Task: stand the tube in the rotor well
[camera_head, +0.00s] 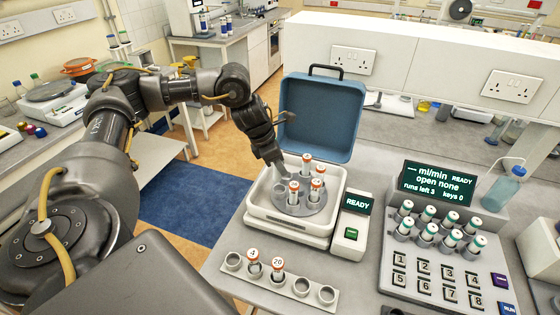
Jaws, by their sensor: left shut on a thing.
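The rotor (318,205) is a grey disc inside the white centrifuge (262,225), whose blue lid (335,110) stands open. Several white tubes with orange-red caps are at the rotor: one at the back (306,163), two at the right and a front-left tube (293,191). An empty well (280,191) shows at the rotor's left. My left gripper (285,174) reaches down over the rotor's left side, shut, with its tips right by the front-left tube. The tips are small, and I cannot tell whether this tube is seated in a well. My right gripper is not in view.
A front rack (314,303) holds two orange-capped tubes marked 4 and 20, with empty holes beside them. A READY screen and green button (351,233) sit right of the centrifuge. A keypad unit (435,265) with several capped vials and a wash bottle (500,190) stand further right.

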